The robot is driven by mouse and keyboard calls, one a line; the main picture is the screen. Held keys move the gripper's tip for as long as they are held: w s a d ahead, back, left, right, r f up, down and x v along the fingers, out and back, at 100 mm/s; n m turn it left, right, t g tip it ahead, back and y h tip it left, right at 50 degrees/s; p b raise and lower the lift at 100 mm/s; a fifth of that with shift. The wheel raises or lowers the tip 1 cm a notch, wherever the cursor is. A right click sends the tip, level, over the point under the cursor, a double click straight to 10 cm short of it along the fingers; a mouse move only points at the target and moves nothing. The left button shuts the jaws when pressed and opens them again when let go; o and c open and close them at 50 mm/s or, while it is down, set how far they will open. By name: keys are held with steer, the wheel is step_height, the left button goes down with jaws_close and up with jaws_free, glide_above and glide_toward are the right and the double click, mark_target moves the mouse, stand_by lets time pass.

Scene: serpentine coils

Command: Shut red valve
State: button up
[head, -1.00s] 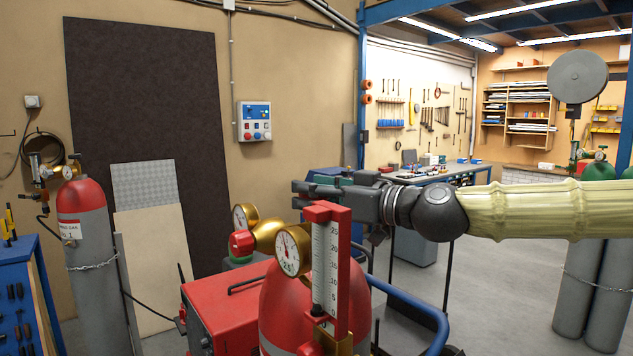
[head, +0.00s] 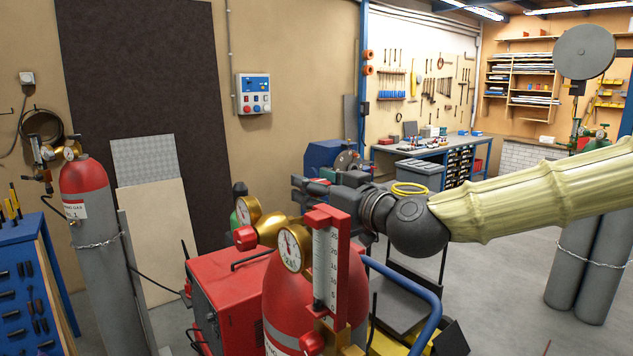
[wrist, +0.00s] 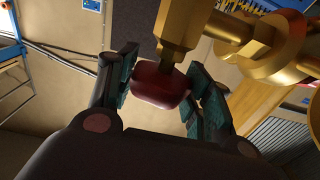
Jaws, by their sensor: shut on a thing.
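A dark red valve knob (wrist: 160,86) sits on a brass stem in the wrist view. My gripper (wrist: 166,88) has one finger on each side of it and is shut on it. In the head view my gripper (head: 300,190) is behind the top of the red flow gauge (head: 328,262); the held knob cannot be made out there. A red cylinder (head: 283,305) with brass fittings and a round dial (head: 290,250) stands in front. Another red knob (head: 245,238) shows on the brass fitting at its left.
A red box (head: 225,290) and a blue tube rail (head: 415,285) are close to the cylinder. A chained cylinder (head: 85,190) stands at the left by a blue tool rack (head: 35,270). A workbench (head: 430,155) is at the back.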

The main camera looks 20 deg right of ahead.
steer(key=shift+m+h, duration=0.3)
steer(key=shift+h, duration=0.2)
steer(key=o, duration=1)
steer(key=shift+w, duration=0.1)
steer(key=shift+o, duration=0.2)
steer(key=shift+r, duration=0.15)
steer(key=shift+r, duration=4.85)
